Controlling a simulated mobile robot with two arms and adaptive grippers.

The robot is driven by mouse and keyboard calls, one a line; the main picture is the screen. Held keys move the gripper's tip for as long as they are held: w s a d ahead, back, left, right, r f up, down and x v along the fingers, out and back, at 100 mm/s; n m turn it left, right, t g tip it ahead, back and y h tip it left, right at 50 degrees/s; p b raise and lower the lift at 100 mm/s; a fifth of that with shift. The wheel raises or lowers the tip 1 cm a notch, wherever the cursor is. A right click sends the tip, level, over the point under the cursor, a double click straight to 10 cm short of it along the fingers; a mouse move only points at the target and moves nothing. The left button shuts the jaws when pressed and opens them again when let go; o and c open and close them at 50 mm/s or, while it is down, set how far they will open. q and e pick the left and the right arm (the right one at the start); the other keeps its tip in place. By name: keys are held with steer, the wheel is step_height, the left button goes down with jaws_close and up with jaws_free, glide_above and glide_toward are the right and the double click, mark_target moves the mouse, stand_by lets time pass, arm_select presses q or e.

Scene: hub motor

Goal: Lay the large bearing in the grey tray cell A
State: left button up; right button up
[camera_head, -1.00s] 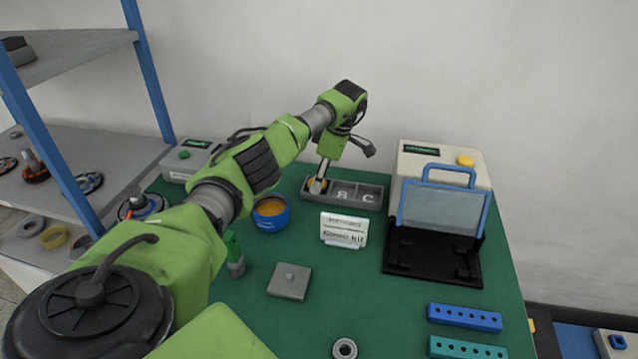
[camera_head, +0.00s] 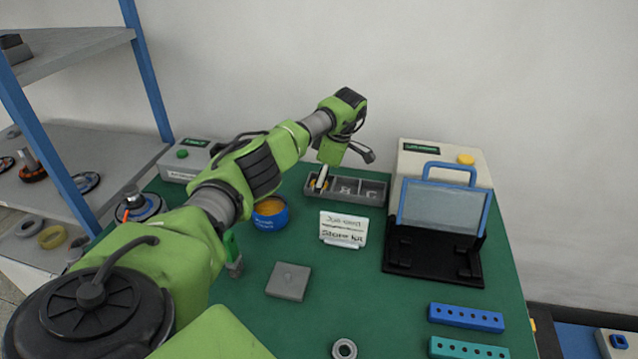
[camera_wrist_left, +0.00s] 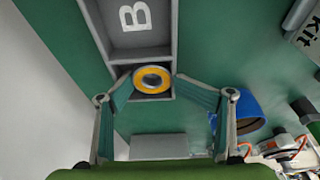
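The large bearing, a yellow-orange ring with a pale inner ring and dark centre, shows in the left wrist view (camera_wrist_left: 152,79). It lies in the end cell of the grey tray, the cell beside B. In the head view the grey tray (camera_head: 371,193) shows B and C, and a bit of the bearing (camera_head: 311,184) shows in the left cell. My left gripper (camera_wrist_left: 154,76) is open above that cell, its fingertips on either side of the bearing and apart from it. In the head view its fingers (camera_head: 322,178) partly hide the cell. My right gripper is not in view.
A blue tub (camera_head: 270,214) stands left of the tray. A sign (camera_head: 343,229) stands in front of it and a machine with a clear guard (camera_head: 442,209) is at right. A grey plate (camera_head: 288,281) and a small grey bearing (camera_head: 344,349) lie nearer.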

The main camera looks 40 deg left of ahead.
arm_select(q)
steer(key=shift+s+f, duration=0.1)
steer(key=shift+f, duration=0.1)
steer(key=shift+r+p, duration=0.3)
steer(key=shift+r, duration=0.2)
steer(key=p+v, duration=0.9)
steer(key=v, duration=0.3)
steer(key=shift+r, duration=0.3)
steer(key=shift+a, duration=0.15)
